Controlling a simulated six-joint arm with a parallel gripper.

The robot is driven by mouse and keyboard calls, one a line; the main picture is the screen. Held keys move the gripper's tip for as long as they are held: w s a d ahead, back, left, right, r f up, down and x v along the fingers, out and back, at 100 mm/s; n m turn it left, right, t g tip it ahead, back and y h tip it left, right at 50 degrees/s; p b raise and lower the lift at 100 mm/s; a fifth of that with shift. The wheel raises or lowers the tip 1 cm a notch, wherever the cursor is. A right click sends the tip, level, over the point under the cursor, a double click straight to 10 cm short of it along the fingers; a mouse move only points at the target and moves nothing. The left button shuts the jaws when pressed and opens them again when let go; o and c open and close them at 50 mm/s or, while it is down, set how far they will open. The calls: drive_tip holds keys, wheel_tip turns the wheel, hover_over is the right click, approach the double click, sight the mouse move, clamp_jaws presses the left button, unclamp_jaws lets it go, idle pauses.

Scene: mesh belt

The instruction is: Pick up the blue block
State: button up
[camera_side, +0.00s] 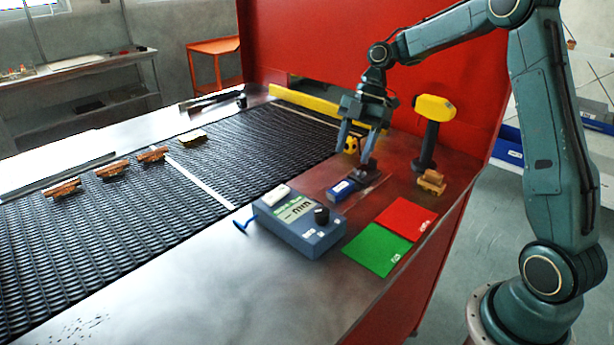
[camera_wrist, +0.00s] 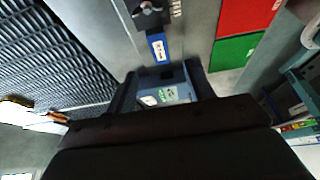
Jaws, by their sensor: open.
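The blue block (camera_side: 341,190) lies on the metal table beside the belt, between a small dark grey tool and the grey-blue meter. In the wrist view the blue block (camera_wrist: 158,48) has a white label and lies beyond my fingertips. My gripper (camera_side: 355,155) is open and points down above the table, near the block and the dark grey tool. In the wrist view my gripper (camera_wrist: 163,82) has its two dark fingers apart, with the meter (camera_wrist: 168,95) showing between them. I see nothing held.
The meter (camera_side: 300,222) stands in front of the block. Green (camera_side: 377,249) and red (camera_side: 405,217) cards lie to the right. A yellow-headed tool (camera_side: 433,110) stands upright behind, near a small wooden block (camera_side: 431,183). Several pieces lie on the black mesh belt (camera_side: 110,235).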

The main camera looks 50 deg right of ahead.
sight(341, 187)
drive_tip(key=shift+x, duration=1.8)
drive_tip(key=shift+x, duration=2.55)
clamp_jaws()
drive_tip(key=shift+r, duration=0.1)
wheel_tip(341, 187, up, 10)
